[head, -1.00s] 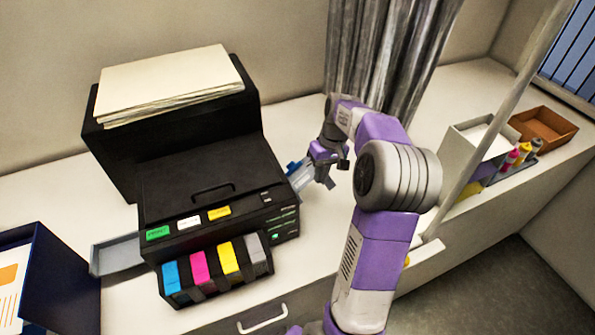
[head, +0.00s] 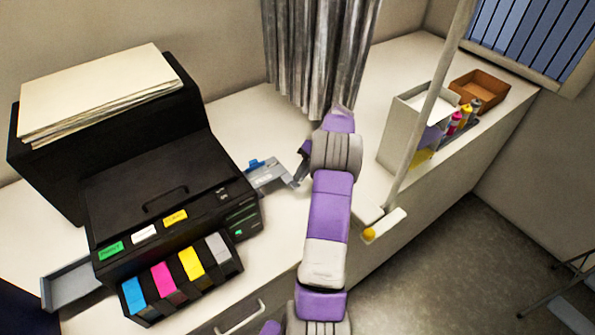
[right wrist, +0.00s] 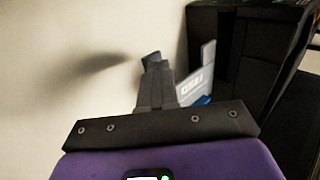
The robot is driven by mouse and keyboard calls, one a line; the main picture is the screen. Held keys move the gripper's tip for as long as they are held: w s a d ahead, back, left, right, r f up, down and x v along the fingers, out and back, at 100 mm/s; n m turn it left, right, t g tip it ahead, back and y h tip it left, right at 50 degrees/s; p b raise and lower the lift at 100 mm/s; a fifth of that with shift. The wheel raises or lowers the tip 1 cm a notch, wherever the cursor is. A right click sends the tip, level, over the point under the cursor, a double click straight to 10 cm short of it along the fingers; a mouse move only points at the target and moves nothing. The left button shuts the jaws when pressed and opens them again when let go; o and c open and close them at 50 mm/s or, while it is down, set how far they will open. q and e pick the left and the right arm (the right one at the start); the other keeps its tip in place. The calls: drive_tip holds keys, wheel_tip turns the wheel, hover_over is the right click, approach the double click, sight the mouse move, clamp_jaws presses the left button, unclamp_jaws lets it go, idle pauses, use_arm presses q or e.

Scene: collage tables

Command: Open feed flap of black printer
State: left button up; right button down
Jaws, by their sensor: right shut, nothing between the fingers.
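The black printer (head: 150,195) stands on the white counter at the left of the head view. A light grey flap with a blue tab (head: 268,177) sticks out from its right side, tilted outward. The flap (right wrist: 192,88) also shows in the right wrist view, beside the printer's dark body (right wrist: 240,60). My right gripper (head: 302,170) is just right of the flap's outer end, shut and empty. Its closed fingers (right wrist: 155,75) appear beside the flap in the wrist view; I cannot tell whether they touch it. My left gripper is not in view.
A paper stack (head: 100,90) lies on top of the printer's back. Coloured ink cartridges (head: 178,272) are at its front and a grey tray (head: 75,283) at its left. A white box (head: 405,130), bottles (head: 465,115) and a brown tray (head: 480,90) stand right. A curtain (head: 318,55) hangs behind.

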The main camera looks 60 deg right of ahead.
wheel_tip(320, 180, down, 2)
drive_tip(key=shift+s+f+b, duration=0.1)
drive_tip(key=shift+s+b, duration=0.05)
drive_tip(key=shift+b, duration=0.25)
drive_tip(key=shift+s+f, duration=0.1)
drive_tip(key=shift+f, duration=0.05)
drive_tip(key=d+f+p+v, duration=0.1)
drive_tip(key=p+v, duration=0.5)
drive_tip(key=v, duration=0.6)
drive_tip(key=shift+s+d+r, duration=0.15)
drive_tip(key=shift+d+r, duration=0.15)
drive_tip(key=shift+d, duration=0.1)
idle(0.5)
